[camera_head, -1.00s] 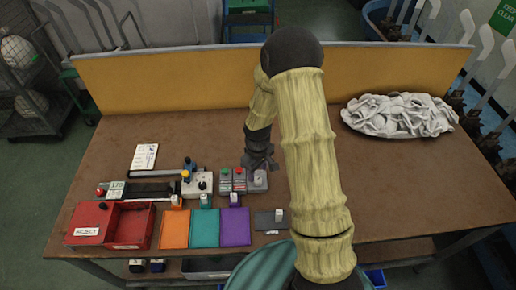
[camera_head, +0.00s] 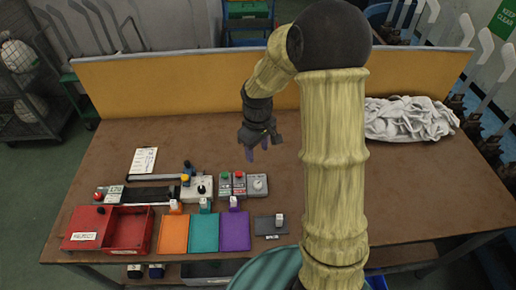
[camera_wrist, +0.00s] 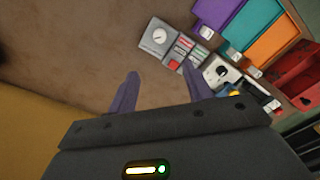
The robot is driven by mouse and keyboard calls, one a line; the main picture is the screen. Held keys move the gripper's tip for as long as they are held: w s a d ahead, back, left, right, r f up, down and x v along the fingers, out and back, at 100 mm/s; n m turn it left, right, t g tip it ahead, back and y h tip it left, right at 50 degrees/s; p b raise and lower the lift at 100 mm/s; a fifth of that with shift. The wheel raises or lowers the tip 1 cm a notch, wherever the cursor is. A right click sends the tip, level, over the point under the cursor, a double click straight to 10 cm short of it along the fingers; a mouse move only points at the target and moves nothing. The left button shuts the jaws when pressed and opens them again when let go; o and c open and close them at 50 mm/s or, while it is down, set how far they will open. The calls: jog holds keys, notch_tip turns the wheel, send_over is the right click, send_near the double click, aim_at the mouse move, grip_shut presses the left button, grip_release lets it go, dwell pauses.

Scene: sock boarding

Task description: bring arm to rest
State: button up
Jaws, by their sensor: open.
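My gripper (camera_head: 258,153) hangs above the table behind the control boxes, its purple fingers apart and nothing between them. In the wrist view the two fingers (camera_wrist: 160,93) stand apart over bare brown tabletop. My arm reaches from the front right, bends at a dark elbow high up, and comes down to the gripper. It hides part of the table's right half.
The brown table (camera_head: 420,195) carries a dial box (camera_head: 257,185), button boxes, a red bin (camera_head: 130,228), and orange, teal and purple trays (camera_head: 235,231). A pile of grey-white socks (camera_head: 408,120) lies at back right. A yellow panel (camera_head: 170,85) closes the back edge.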

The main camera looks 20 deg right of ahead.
dwell(0.3)
jog(key=s+r+m+t, duration=0.1)
jog(key=s+r+m, duration=0.1)
jog(key=s, duration=0.5)
jog(key=s+r+m+t, duration=0.1)
jog(key=s+r+m, duration=0.2)
jog(key=s, duration=0.4)
jog(key=shift+s+d+m+t, duration=0.15)
jog(key=shift+d+m+t, duration=0.15)
jog(key=shift+m, duration=0.5)
dwell(0.8)
